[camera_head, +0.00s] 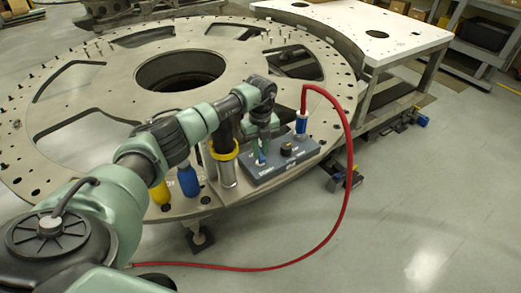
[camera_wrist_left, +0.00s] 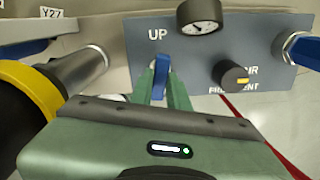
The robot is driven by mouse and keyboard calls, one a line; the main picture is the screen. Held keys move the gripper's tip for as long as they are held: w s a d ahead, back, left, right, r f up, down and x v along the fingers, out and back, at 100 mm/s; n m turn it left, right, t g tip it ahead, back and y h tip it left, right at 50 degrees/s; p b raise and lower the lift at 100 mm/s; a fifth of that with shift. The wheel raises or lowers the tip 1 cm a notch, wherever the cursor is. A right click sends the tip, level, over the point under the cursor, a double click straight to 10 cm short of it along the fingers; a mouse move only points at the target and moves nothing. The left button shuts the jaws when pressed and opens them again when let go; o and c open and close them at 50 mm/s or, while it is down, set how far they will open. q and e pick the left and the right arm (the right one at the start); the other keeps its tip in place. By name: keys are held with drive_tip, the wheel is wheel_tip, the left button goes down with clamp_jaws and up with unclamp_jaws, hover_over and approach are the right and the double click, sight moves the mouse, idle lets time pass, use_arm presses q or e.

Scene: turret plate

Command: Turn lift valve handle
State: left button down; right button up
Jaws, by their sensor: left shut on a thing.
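In the head view my left gripper (camera_head: 261,155) reaches down to the left part of the panel (camera_head: 298,158), where the fingers mostly hide the handle. My right gripper is in neither view.
A black knob (camera_wrist_left: 233,75) and a gauge (camera_wrist_left: 198,16) share the panel. A red hose (camera_head: 348,150) rises from a blue fitting (camera_head: 301,122). A yellow-ringed cylinder (camera_head: 225,165) stands left of the panel on the turret plate (camera_head: 110,95). Floor at right is clear.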

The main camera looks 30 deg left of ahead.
use_arm(q)
drive_tip(key=shift+d+n, duration=0.1)
drive_tip(key=shift+n, duration=1.1)
drive_tip(key=shift+f, duration=0.1)
